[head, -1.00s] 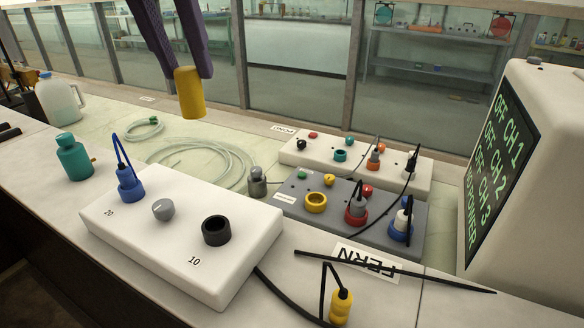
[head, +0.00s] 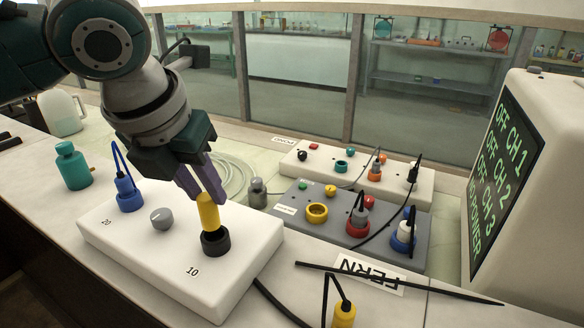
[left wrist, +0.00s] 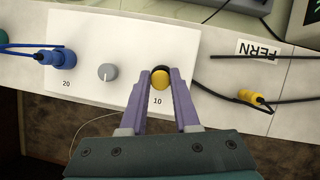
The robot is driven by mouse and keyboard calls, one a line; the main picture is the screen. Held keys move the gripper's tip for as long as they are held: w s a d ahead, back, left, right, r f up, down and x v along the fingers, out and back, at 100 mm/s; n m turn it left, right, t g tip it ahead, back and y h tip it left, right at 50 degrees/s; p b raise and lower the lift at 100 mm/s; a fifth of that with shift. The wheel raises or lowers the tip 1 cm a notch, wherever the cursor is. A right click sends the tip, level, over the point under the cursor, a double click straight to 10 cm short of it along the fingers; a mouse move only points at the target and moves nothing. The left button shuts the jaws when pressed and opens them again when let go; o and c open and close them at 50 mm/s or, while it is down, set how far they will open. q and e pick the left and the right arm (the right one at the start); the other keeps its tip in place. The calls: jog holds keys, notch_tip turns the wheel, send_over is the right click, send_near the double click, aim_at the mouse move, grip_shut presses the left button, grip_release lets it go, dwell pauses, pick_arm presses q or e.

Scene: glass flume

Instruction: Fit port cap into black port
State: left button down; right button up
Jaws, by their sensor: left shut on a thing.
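A yellow cylindrical cap (head: 208,212) is held upright between the purple fingers of my left gripper (head: 203,190), which is shut on it. The cap's lower end is at the mouth of the black port (head: 215,243) marked 10, on the white box (head: 135,262). I cannot tell how deep it sits. In the left wrist view the yellow cap (left wrist: 160,80) is between the fingertips (left wrist: 160,76), with a dark rim of the port showing just beyond it. My right gripper is not in view.
The white box also carries a grey knob (head: 161,218) and a blue plug (head: 129,195) in the port marked 20. A grey box (head: 290,212) with a yellow ring port stands to the right. A yellow plug (head: 343,314) lies near the front edge.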

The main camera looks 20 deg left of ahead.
aim_at(202, 204)
pick_arm(q)
notch_tip(202, 204, down, 4)
jog(key=shift+r, duration=0.1)
jog(key=c, duration=0.6)
grip_release()
jog(key=shift+c, duration=0.2)
jog(key=shift+r, duration=0.1)
